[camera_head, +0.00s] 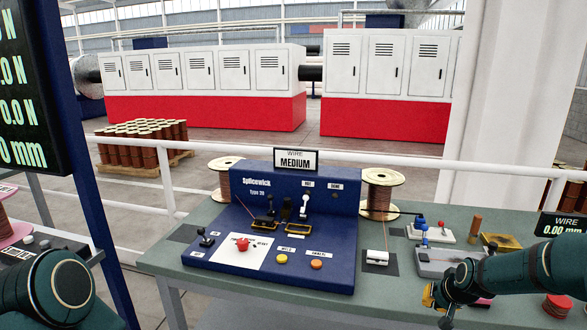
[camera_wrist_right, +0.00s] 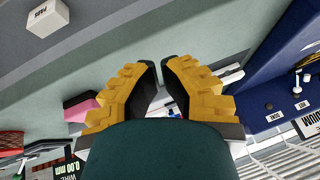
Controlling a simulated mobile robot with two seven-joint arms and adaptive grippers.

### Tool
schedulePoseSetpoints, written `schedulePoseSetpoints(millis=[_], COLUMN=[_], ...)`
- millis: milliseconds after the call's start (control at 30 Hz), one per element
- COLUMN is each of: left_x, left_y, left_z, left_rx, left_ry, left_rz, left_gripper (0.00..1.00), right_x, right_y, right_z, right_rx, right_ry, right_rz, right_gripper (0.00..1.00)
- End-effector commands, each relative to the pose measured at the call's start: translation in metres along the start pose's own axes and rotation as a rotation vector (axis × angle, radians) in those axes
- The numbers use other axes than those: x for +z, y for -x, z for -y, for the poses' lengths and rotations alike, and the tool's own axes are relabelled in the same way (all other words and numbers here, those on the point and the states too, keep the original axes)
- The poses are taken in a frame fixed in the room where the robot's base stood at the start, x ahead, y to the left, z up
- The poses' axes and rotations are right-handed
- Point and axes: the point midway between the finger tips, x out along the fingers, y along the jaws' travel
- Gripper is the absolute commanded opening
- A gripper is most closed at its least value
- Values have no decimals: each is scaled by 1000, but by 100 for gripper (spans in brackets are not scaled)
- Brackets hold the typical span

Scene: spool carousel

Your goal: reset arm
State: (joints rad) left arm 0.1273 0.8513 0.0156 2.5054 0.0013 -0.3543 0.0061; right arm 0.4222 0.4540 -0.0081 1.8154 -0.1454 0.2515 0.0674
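My right arm comes in from the right in the head view. Its right gripper (camera_head: 438,306) hangs near the front right edge of the workbench (camera_head: 215,283). In the right wrist view the yellow-and-black fingers of this gripper (camera_wrist_right: 163,72) stand apart with nothing between them. My left arm shows only as teal links at the lower left of the head view; its gripper is out of the frame.
Wire spools (camera_head: 381,192) flank the machine. A grey fixture with blue and red knobs (camera_head: 438,258) sits close behind the right gripper. A red stack (camera_head: 557,306) and a WIRE 0.00 mm display (camera_head: 563,224) are at the right. A white railing (camera_head: 470,165) runs behind the bench.

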Motion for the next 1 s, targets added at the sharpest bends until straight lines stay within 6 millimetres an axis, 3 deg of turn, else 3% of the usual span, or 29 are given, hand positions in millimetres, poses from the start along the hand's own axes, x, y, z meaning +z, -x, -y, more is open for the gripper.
schedulePoseSetpoints(millis=[33,100,167,300,500,600,700,800,1000], left_x=[0,0,1,1,1,1,1,1,1], left_y=[0,0,0,0,0,0,0,0,0], left_z=[0,0,0,0,0,0,0,0,0], left_rx=[0,0,0,0,0,0,0,0,0], left_ry=[-1,-1,-1,0,0,0,0,0,0], left_rz=[0,1,1,1,1,1,1,1,1], left_gripper=[0,0,0,0,0,0,0,0,0], right_x=[29,67,101,189,315,362,392,407,411], right_y=[-18,-38,-51,-72,-69,-59,-50,-44,-42], right_z=[18,40,58,95,126,132,133,133,132], right_rx=[-24,-54,-78,-126,-169,-177,-180,-181,-182], right_ry=[16,38,55,96,160,186,206,215,218], right_rz=[42,86,126,223,363,416,451,468,471], right_gripper=[0,0,0,0,0,0,0,0,0])
